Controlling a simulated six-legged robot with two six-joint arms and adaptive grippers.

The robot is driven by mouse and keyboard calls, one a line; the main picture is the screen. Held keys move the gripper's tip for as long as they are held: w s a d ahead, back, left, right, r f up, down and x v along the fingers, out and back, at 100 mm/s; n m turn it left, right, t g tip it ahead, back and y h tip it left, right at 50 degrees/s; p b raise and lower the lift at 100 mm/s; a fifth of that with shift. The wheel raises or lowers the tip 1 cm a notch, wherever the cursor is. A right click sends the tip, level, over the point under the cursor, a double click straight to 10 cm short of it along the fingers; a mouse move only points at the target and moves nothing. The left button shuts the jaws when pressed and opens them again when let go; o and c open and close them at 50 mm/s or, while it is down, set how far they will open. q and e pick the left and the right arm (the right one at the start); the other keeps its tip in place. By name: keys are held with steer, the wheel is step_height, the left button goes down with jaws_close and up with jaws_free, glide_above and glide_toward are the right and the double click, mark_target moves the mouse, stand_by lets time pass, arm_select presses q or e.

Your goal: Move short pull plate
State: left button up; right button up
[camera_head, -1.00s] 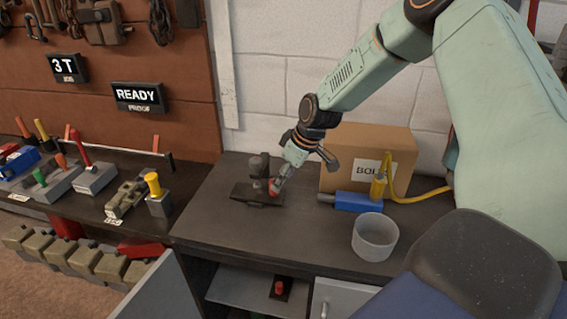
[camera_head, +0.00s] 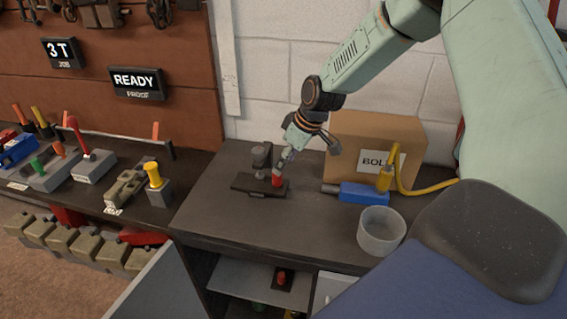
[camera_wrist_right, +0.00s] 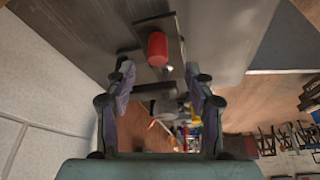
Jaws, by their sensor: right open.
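A dark flat plate (camera_head: 248,184) with a red upright grip (camera_head: 278,179) lies on the bench top, beside a grey post-like fitting (camera_head: 261,156). I cannot tell whether this is the short pull plate. My right gripper (camera_head: 305,152) is open, just above and to the right of the red grip. In the right wrist view the open jaws (camera_wrist_right: 158,70) show nothing held, and the red grip (camera_wrist_right: 157,48) stands near the fingertips, apparently just beyond them. A similar red-topped plate (camera_head: 283,277) sits on the shelf below. My left gripper is not in view.
A cardboard box (camera_head: 350,135), a blue tool (camera_head: 362,194) with a yellow hose and a grey cup (camera_head: 381,229) stand right of the plate. Fixtures and a yellow-topped block (camera_head: 154,178) fill the left bench. Bare bench top lies in front of the plate.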

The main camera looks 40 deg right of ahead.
mark_target(275, 185)
steer(key=b+x, duration=0.3)
steer(key=x, duration=0.3)
steer(key=shift+d+f, duration=0.15)
steer(key=shift+f, duration=0.05)
steer(key=shift+w+f, duration=0.25)
steer(key=shift+f, duration=0.25)
steer(key=shift+w+f, duration=0.1)
steer(key=shift+f, duration=0.05)
steer(key=shift+c, duration=1.2)
jaws_close()
